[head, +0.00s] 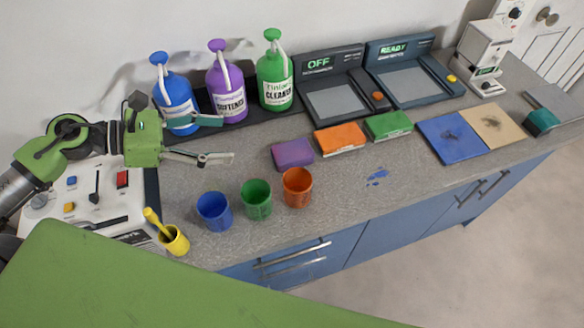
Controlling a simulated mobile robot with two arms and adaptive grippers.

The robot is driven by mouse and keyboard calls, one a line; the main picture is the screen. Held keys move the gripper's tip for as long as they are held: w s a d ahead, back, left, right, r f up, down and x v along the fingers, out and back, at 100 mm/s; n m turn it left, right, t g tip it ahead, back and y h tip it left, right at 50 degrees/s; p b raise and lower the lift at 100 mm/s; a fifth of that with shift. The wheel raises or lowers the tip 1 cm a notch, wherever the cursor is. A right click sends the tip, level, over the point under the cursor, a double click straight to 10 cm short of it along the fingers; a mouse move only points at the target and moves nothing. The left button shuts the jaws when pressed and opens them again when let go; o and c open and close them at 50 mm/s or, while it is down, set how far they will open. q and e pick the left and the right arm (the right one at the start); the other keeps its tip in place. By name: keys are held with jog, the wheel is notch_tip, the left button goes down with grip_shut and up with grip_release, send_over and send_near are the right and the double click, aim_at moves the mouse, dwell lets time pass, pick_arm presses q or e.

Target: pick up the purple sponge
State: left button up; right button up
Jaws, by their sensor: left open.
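The purple sponge (292,154) lies flat on the grey counter (350,205), left of an orange sponge (340,138) and a green sponge (388,125). My left gripper (226,139) comes in from the left above the counter, in front of the bottles. Its two fingers are spread apart and point right, toward the purple sponge. There is a gap between the fingertips and the sponge, and nothing is between the fingers. My right gripper is not in view.
Blue, purple and green bottles (275,82) stand behind. Blue, green and orange cups (297,187) stand in front of the sponge. A yellow cup (174,240) is near the front left edge. Two dark panels (335,98) stand at the back. Blue spots (377,176) mark the counter.

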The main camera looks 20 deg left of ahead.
pick_arm(q)
jog(key=b, duration=0.4)
send_near(273, 156)
jog(key=v, duration=0.2)
jog(key=shift+s+a+r, duration=0.1)
jog(key=shift+s+r, duration=0.2)
jog(key=shift+f, duration=0.15)
jog(key=shift+w+f, duration=0.1)
jog(key=shift+w, duration=0.05)
jog(key=x, duration=0.6)
jog(key=shift+w+d, duration=0.15)
jog(key=shift+d, duration=0.2)
jog(key=shift+x, duration=0.8)
jog(key=shift+w+d+p, duration=0.25)
jog(key=shift+d+p, duration=0.2)
jog(key=shift+p, duration=0.05)
jog(key=p+x, duration=0.1)
jog(key=x, duration=0.2)
jog(key=shift+w+d+f, duration=0.1)
jog(key=shift+d+f, duration=0.05)
jog(key=shift+d, duration=0.05)
jog(key=shift+w+d+f, duration=0.15)
jog(key=shift+d+f, duration=0.15)
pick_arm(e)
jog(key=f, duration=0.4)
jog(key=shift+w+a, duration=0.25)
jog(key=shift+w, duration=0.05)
